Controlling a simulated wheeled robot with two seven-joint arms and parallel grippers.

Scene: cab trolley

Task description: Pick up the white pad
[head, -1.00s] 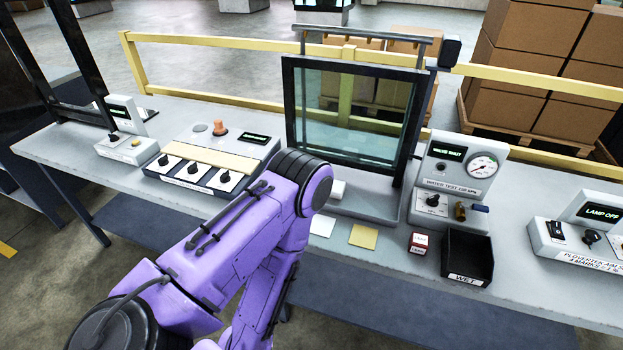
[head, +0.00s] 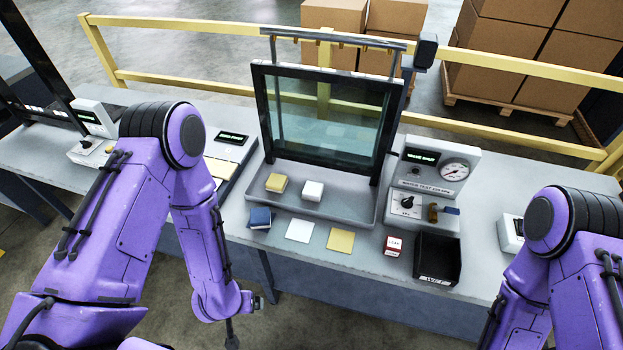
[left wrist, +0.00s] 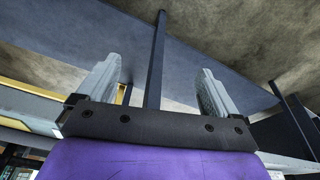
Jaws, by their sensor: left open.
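The white pad (head: 313,190) is a small white block. It lies in the grey tray (head: 340,207) at the foot of the framed glass pane, in the head view. A yellow pad (head: 276,183) lies to its left in the same tray. A flat white square (head: 300,230) and a flat yellow square (head: 340,240) lie on the table in front. My left gripper (left wrist: 157,88) is open in the left wrist view, with nothing between its fingers. My left arm hangs low in front of the table, apart from the pad. My right gripper is out of view.
A dark blue block (head: 260,217) sits left of the white square. A small red-and-white box (head: 393,245) and a black bin (head: 437,258) stand to the right. The gauge unit (head: 440,175) stands behind the bin. The upright glass pane (head: 330,120) rises behind the pads.

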